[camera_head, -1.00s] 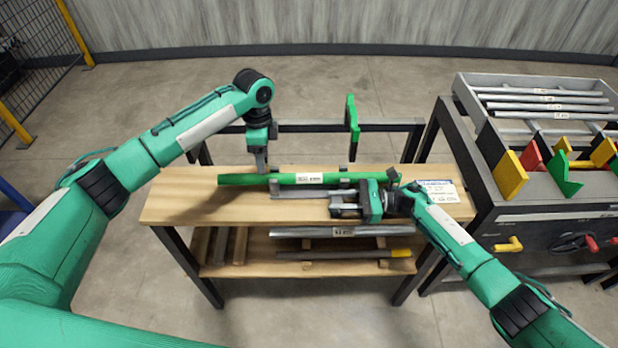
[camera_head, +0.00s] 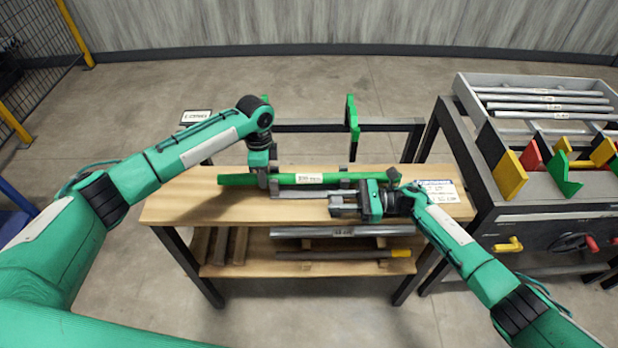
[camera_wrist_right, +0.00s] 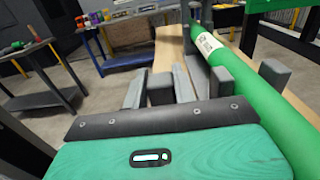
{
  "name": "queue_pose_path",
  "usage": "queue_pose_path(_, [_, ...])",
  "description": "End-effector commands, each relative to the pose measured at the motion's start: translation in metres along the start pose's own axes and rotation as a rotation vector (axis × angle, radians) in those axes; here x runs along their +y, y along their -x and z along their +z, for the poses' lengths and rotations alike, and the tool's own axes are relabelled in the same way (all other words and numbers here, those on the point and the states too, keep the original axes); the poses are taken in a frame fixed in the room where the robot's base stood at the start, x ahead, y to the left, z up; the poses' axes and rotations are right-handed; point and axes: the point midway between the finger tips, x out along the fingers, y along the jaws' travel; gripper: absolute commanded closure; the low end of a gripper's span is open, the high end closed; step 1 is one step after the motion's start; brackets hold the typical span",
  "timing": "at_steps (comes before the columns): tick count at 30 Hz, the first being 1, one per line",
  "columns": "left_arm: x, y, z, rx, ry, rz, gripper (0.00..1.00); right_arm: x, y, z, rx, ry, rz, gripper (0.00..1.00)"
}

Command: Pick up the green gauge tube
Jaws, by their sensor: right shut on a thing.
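The green gauge tube (camera_head: 235,179) with a white label lies lengthwise over grey supports on the wooden bench top. In the right wrist view the tube (camera_wrist_right: 270,110) runs along the right side, beside my right gripper (camera_wrist_right: 158,92). My left gripper (camera_head: 266,182) is down at the tube's left part, one finger in front of it; whether it is closed on the tube is unclear. My right gripper (camera_head: 339,205) lies level in front of the tube's right half. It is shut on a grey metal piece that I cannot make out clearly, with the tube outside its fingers.
The wooden bench (camera_head: 175,200) has a lower shelf (camera_head: 290,268) with metal bars. A paper label (camera_head: 438,190) lies at its right end. A dark frame with a green upright (camera_head: 352,115) stands behind. A grey rack (camera_head: 500,225) with rods and coloured plates stands right.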

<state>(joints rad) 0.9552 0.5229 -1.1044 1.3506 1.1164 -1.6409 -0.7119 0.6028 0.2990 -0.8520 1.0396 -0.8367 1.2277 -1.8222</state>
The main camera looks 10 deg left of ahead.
Motion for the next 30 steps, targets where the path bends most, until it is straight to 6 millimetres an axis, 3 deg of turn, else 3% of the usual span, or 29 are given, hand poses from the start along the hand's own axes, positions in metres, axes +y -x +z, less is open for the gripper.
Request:
queue_pose_path(3, [0.0, 0.001, 0.0, 0.001, 0.0, -0.001, 1.0, 0.0, 0.0, 0.0, 0.0, 0.0, 0.0, 0.99])
queue_pose_path(11, [0.0, 0.005, -0.001, 0.002, -0.001, -0.002, 1.0, 0.0, 0.0, 0.0, 0.0, 0.0, 0.0, 0.99])
queue_pose_path(14, [0.001, 0.016, -0.001, 0.002, -0.002, -0.002, 1.0, 0.0, 0.0, 0.0, 0.001, 0.0, 0.0, 0.99])
queue_pose_path(24, [0.008, 0.082, -0.001, 0.002, -0.003, -0.003, 1.0, 0.0, 0.0, -0.001, 0.001, -0.001, -0.001, 0.99])
queue_pose_path(30, [0.011, 0.099, -0.001, 0.001, -0.001, -0.002, 1.0, 0.0, 0.0, -0.001, 0.001, -0.001, 0.0, 0.99])
